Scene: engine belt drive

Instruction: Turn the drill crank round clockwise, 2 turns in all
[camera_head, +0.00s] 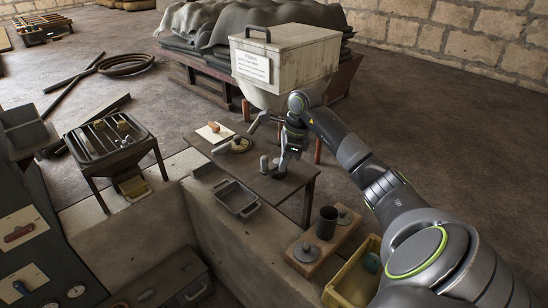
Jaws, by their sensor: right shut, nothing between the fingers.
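My right arm reaches in from the lower right, and its gripper (281,172) points down over the right part of a low dark table (296,184). The gripper is small in the picture; it looks shut and empty. A short pale grey cylinder (264,163) stands just left of the fingertips. A round disc with a knob (240,145) lies further back on the table. A grey rod-like handle (257,121) slants up behind it, below the white hopper. I cannot tell for sure which of these parts is the drill crank. My left gripper is not in view.
A white hopper box (284,62) stands behind the table. A grey metal tray (236,199) sits at the table's front left. A wooden board (338,236) with a dark cup (327,222) and a yellow bin (352,284) lie near my right arm. The floor at right is clear.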

